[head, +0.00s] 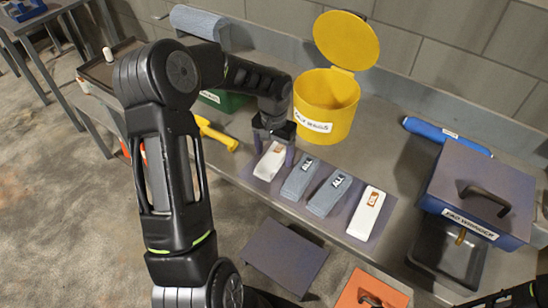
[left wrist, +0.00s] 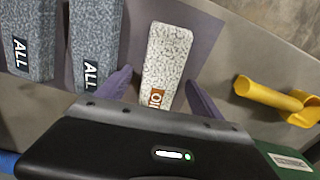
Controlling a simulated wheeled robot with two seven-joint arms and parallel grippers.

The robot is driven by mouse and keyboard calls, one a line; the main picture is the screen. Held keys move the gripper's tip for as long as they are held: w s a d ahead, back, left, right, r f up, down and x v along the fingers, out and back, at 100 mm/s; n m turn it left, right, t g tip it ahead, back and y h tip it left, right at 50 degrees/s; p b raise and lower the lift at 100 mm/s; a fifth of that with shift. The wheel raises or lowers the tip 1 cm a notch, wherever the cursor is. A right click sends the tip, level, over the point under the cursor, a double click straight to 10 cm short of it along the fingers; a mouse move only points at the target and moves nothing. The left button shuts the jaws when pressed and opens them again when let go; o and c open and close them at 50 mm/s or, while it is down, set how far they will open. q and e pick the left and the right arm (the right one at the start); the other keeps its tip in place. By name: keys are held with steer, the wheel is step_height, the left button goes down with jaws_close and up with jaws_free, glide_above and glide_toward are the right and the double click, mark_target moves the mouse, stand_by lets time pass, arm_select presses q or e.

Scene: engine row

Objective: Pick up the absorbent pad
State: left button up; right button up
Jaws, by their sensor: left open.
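Several absorbent pads lie in a row on a dark mat (head: 347,232) on the bench. A white pad with an orange label (head: 268,164) is at the left end. Two grey pads marked ALL (head: 300,178) (head: 329,194) lie in the middle, and another white pad (head: 367,211) is at the right end. My left gripper (head: 274,152) is open over the left-end white pad. In the left wrist view its fingers (left wrist: 160,88) stand on either side of this white pad (left wrist: 172,58), with visible gaps. My right gripper is not in view.
A yellow bucket with raised lid (head: 326,100) stands just behind the pads. A yellow tool (head: 217,135) and a green box (head: 226,100) are at left. A blue pad wringer (head: 478,190) and a blue roll (head: 445,133) are at right.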

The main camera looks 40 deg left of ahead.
mark_target(274, 155)
arm_select(q)
steer(key=shift+c, duration=0.6)
steer(key=c, duration=1.3)
step_height(274, 155, up, 10)
steer(key=shift+b, duration=0.8)
